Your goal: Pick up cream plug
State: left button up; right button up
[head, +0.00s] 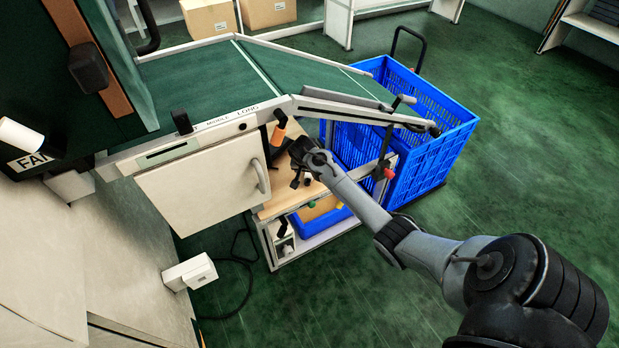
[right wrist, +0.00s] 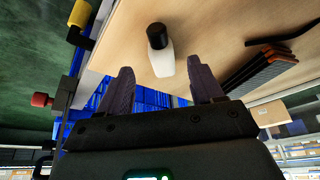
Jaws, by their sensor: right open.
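A cream-white piece with a black rounded end, which looks like the cream plug (right wrist: 166,62), is on the light wooden shelf surface in the right wrist view. It lies between and just beyond the two fingers of my right gripper (right wrist: 160,72). The fingers are spread apart with nothing held between them. In the head view my right gripper (head: 301,178) is at the wooden shelf under the conveyor's edge. I cannot make out the plug there, as the gripper and arm cover that area. My left gripper is not in view.
A blue crate (head: 425,150) stands to the right, and a blue bin (head: 318,222) sits below the shelf (head: 270,210). Dark strips (right wrist: 262,72) lie right of the plug in the wrist view.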

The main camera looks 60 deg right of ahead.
aim_at(309, 176)
jog(key=shift+d+b+x, duration=0.15)
jog(key=shift+b+x, duration=0.85)
jog(key=shift+x, duration=0.3)
jog(key=shift+d+b+x, duration=0.15)
jog(key=shift+b+x, duration=0.85)
jog(key=shift+x, duration=0.3)
jog(key=shift+w+r, duration=0.15)
jog(key=shift+a, duration=0.1)
jog(key=shift+c, duration=0.3)
grip_shut()
